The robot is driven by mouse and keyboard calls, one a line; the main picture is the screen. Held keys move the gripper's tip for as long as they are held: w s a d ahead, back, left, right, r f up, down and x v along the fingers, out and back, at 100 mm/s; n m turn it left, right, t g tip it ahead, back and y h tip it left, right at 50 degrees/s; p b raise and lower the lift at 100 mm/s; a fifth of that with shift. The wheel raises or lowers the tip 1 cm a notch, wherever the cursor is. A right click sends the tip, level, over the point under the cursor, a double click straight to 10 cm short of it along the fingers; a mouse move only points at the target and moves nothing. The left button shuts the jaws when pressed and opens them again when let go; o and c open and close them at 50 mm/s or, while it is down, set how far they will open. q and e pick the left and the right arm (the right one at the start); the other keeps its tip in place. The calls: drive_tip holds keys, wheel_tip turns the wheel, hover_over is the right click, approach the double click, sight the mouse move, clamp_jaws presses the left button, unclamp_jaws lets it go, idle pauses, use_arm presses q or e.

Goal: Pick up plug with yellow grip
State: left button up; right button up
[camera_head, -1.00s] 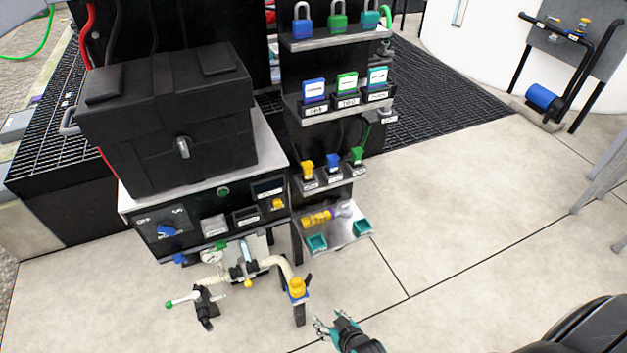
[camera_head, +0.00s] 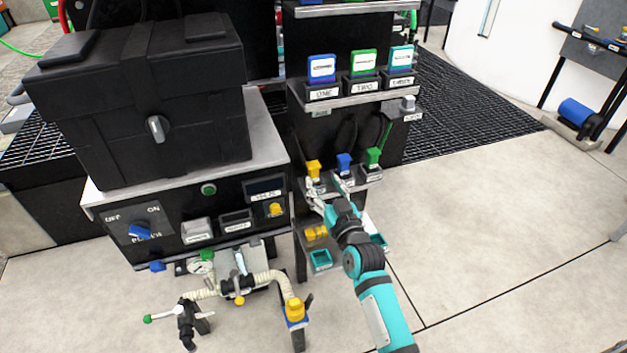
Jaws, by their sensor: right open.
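The plug with the yellow grip (camera_head: 313,168) stands upright in a holder at the left end of a small shelf. The plug with the blue grip (camera_head: 344,161) and the plug with the green grip (camera_head: 374,156) stand to its right in the same row. My right gripper (camera_head: 324,186) is open and empty just in front of and below the yellow and blue plugs, with its fingers pointing up toward them. It looks close to the yellow plug, but I cannot tell whether it touches. The gripper hides part of the shelf front. My left gripper is out of view.
Above is a shelf with blue, green and teal blocks (camera_head: 363,64). Below is a lower shelf with a yellow item (camera_head: 316,233) and teal trays (camera_head: 321,259), partly behind my arm. A control panel (camera_head: 190,225) under a black case (camera_head: 140,110) stands at left.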

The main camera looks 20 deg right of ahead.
sight(315, 170)
drive_tip(key=w, duration=0.3)
drive_tip(key=shift+w+a, duration=0.1)
drive_tip(key=shift+w, duration=0.1)
drive_tip(key=w+b, duration=0.1)
drive_tip(key=w, duration=0.3)
drive_tip(key=shift+w+a+f+b, duration=0.1)
drive_tip(key=shift+w+a+b, duration=0.05)
drive_tip(key=shift+w+b, duration=0.15)
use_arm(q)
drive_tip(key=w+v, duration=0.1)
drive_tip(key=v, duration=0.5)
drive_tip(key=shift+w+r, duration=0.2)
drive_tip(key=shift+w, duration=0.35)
use_arm(e)
drive_tip(key=shift+s, duration=0.1)
clamp_jaws()
